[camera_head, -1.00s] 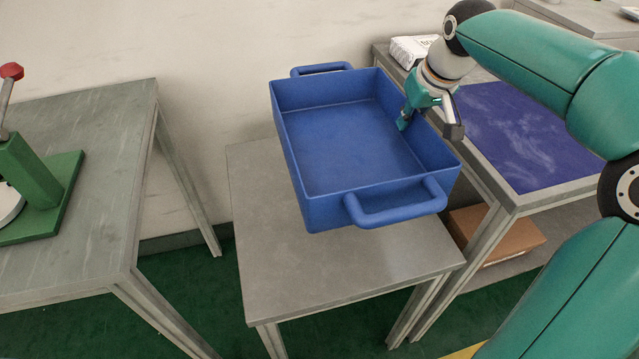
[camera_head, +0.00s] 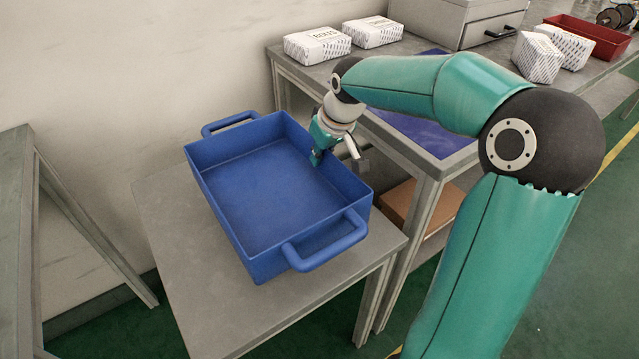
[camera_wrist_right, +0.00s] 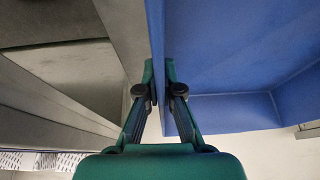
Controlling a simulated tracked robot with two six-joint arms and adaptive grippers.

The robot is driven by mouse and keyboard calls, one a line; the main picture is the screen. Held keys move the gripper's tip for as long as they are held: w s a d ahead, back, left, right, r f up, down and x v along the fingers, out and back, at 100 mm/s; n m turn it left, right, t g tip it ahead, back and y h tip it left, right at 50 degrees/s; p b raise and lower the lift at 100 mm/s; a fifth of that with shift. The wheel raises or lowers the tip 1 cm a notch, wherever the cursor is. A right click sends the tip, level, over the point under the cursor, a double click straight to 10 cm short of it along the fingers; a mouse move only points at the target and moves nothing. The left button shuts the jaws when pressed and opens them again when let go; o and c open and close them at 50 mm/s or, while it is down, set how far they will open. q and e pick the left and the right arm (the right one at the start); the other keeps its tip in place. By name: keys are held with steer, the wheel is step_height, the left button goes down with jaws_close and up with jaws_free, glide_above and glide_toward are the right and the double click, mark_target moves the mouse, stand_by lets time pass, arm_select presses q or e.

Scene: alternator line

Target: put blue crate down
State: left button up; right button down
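The blue crate (camera_head: 226,218) is an open, empty box with a handle at each end, above or on a small grey table (camera_head: 165,217). It looks level. I cannot tell whether its bottom touches the tabletop. My right gripper (camera_head: 316,158) is at the crate's right long wall. In the right wrist view, the crate wall (camera_wrist_right: 156,40) runs between the two fingertips (camera_wrist_right: 163,90), one on each side, and they look closed on it. The crate hides much of the tabletop. My left gripper is not in view.
A taller table with a blue mat (camera_head: 430,135) stands close on the right, with white packages (camera_head: 318,45) and a grey case (camera_head: 455,22) on it. A cardboard box (camera_head: 408,205) sits on its lower shelf. Another grey table (camera_head: 15,230) is at left, across a gap.

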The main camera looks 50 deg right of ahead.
mark_target(323, 174)
steer(key=shift+f+b, duration=0.7)
steer(key=shift+f, duration=2.85)
steer(key=c, duration=1.3)
jaws_free()
steer(key=shift+f, duration=0.1)
steer(key=p+v, duration=0.2)
steer(key=v, duration=1)
steer(key=shift+s, duration=0.1)
